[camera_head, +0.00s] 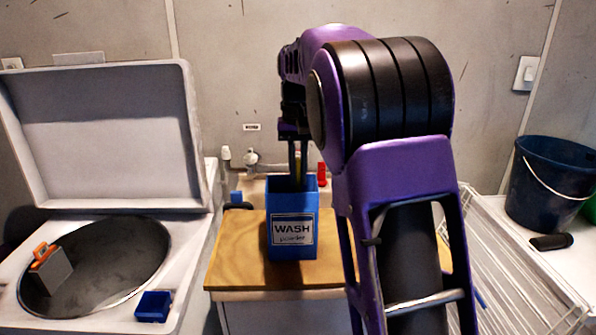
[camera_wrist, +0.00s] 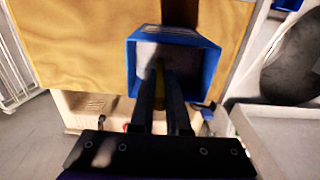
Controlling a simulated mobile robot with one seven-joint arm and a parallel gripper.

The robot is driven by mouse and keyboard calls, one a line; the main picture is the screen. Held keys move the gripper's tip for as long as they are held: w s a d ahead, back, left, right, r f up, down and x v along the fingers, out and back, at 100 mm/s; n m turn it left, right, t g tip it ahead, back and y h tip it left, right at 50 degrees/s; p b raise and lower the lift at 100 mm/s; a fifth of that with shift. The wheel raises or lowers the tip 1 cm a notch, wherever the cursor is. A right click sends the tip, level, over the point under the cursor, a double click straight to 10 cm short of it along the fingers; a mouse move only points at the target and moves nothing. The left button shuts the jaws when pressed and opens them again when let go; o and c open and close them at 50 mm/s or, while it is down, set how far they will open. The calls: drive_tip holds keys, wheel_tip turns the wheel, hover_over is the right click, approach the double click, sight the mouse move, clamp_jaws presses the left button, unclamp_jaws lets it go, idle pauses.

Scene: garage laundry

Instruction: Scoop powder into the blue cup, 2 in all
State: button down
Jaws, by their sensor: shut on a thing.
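A blue box labelled "WASH powder" (camera_head: 293,218) stands upright on the wooden top, with pale powder (camera_wrist: 150,52) visible inside in the wrist view. My gripper (camera_head: 298,178) points down into the mouth of the box. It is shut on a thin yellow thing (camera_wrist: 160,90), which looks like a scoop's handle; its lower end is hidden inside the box. A small blue cup (camera_head: 153,306) stands on the white washer's front rim, apart from my gripper. I cannot tell what the cup holds.
The washer's lid (camera_head: 105,135) stands open over a dark drum (camera_head: 120,255), where a grey block with an orange handle (camera_head: 48,270) sits. The wooden top (camera_head: 235,250) is bare left of the box. A wire rack (camera_head: 510,265) and dark bucket (camera_head: 550,185) are at right.

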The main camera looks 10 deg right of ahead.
sight(298, 158)
drive_tip(key=shift+f, duration=0.55)
drive_tip(key=shift+r, duration=0.1)
idle(0.5)
wheel_tip(298, 158, up, 6)
drive_tip(key=p, duration=0.5)
drive_tip(key=shift+r, duration=3.95)
